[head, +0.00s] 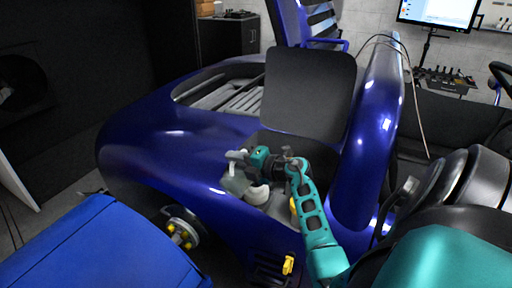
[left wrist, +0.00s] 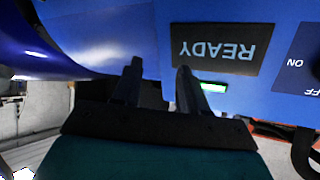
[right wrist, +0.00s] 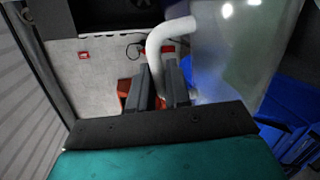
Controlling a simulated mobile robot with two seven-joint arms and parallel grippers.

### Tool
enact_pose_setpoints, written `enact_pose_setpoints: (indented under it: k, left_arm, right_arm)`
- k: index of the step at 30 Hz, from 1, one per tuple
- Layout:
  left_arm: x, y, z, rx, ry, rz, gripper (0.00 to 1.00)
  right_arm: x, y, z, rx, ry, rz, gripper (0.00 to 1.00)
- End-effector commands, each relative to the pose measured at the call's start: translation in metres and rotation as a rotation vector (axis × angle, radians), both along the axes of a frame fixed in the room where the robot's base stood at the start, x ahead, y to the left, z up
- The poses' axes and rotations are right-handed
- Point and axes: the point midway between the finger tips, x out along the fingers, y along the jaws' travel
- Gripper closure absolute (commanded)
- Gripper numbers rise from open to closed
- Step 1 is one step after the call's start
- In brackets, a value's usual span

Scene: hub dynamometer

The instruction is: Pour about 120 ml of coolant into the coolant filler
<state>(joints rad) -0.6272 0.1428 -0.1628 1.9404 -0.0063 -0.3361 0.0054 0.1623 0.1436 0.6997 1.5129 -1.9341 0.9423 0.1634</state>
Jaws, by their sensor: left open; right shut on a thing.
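My right gripper (head: 246,160) is shut on the white curved handle of a pale translucent jug (head: 235,184). In the right wrist view the handle (right wrist: 168,36) passes between the fingers, and the clear jug body (right wrist: 232,50) fills the upper right. The jug is over the open bay of the blue car, close to a white rounded part (head: 257,194). I cannot tell whether that part is the coolant filler, or whether they touch. The liquid level is not readable. My left gripper (left wrist: 157,72) is open and empty, in front of a blue panel with a READY display (left wrist: 216,48).
The blue car body (head: 170,130) surrounds the bay, with a dark raised panel (head: 310,95) behind it. A yellow part (head: 293,207) sits in the bay beside my right arm. A blue box (head: 105,250) is at lower left, near a bare wheel hub (head: 181,233).

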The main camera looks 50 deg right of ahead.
Motion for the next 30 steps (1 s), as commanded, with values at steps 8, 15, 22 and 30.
enact_pose_setpoints:
  k: [8, 15, 22, 30]
  left_arm:
    - [0.002, 0.0, 0.005, -0.001, -0.004, 0.0, 0.57]
    - [0.004, -0.001, -0.022, -0.002, -0.014, 0.001, 0.57]
    - [0.001, 0.0, -0.026, 0.002, 0.008, 0.001, 0.57]
    - [0.004, -0.001, -0.011, -0.003, -0.016, 0.0, 0.57]
  right_arm:
    - [0.0, -0.002, 0.002, 0.03, 0.006, 0.0, 1.0]
    - [-0.006, 0.02, -0.02, -0.076, -0.022, -0.005, 1.0]
    - [-0.01, 0.039, -0.008, -0.294, -0.068, -0.005, 1.0]
    - [-0.012, 0.049, 0.0, -0.467, -0.104, -0.004, 1.0]
